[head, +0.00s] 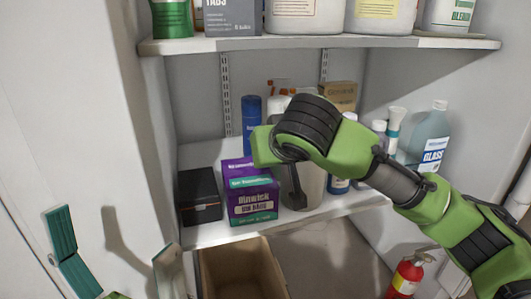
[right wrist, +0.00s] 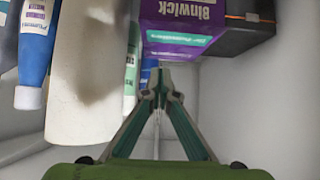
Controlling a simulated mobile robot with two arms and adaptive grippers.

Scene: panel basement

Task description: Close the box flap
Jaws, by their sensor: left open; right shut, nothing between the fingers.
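In the right wrist view the box (right wrist: 185,22) appears upside down at the top. My right gripper (right wrist: 158,74) is shut and empty, its tips just below the box in that picture; I cannot tell whether they touch it. In the head view my right arm hides its fingers. My left gripper (head: 114,254) is open and empty at the lower left, away from the box.
A black box (head: 199,196) stands close left of the bin bags box. A grey container (head: 310,185), bottles and a glass cleaner bottle (head: 430,137) stand to the right. An upper shelf (head: 320,43) is above. A brown open box (head: 240,272) and a red extinguisher (head: 405,277) are below.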

